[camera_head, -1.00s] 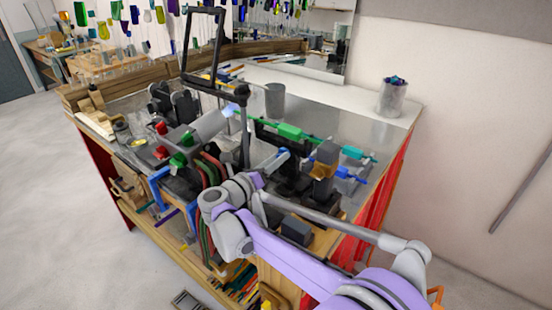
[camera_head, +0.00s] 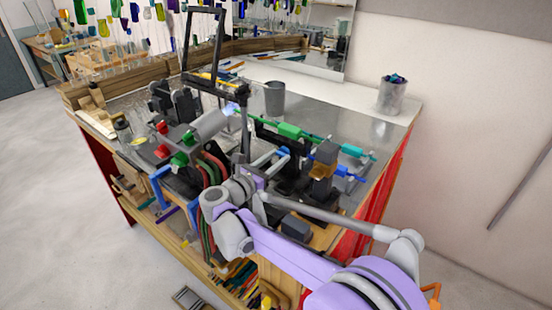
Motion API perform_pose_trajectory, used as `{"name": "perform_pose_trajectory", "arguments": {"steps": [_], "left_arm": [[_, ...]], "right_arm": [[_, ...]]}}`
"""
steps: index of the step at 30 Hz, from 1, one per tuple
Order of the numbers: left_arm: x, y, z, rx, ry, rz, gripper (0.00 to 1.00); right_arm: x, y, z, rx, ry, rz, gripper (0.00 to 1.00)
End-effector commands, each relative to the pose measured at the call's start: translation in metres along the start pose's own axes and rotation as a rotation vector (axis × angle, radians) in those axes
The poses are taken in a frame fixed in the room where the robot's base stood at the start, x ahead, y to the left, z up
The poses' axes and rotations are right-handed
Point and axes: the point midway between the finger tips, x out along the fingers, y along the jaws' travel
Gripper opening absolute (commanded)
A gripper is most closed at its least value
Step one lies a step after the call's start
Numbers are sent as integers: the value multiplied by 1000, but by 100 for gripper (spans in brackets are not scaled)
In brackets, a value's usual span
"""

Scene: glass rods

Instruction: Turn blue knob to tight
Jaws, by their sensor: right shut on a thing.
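My right arm, purple and grey, reaches in from the lower right. Its gripper (camera_head: 277,157) is at the dark fixture in the middle of the bench, with its slim grey fingers shut around a small blue knob (camera_head: 284,150). Only a little of the knob shows between and beyond the fingers, so its turn angle cannot be told. My left gripper is not in view.
A torch with red (camera_head: 162,127) and green (camera_head: 179,160) knobs stands left of the gripper. A tall black frame (camera_head: 187,45) rises behind. A grey cup (camera_head: 275,99) stands farther back.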

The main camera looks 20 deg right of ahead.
Motion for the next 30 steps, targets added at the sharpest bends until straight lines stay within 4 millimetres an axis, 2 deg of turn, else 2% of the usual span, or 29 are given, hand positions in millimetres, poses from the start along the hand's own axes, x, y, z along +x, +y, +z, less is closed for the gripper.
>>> {"name": "perform_pose_trajectory", "arguments": {"steps": [11,12,16,25,30], "left_arm": [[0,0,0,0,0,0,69],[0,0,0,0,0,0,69],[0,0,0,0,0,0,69],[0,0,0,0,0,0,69],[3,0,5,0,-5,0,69]], "right_arm": [[0,0,0,5,0,0,0],[0,0,0,5,0,0,48],[0,0,0,4,0,0,71],[-1,0,0,3,0,1,71],[-19,0,-2,2,1,3,71]]}}
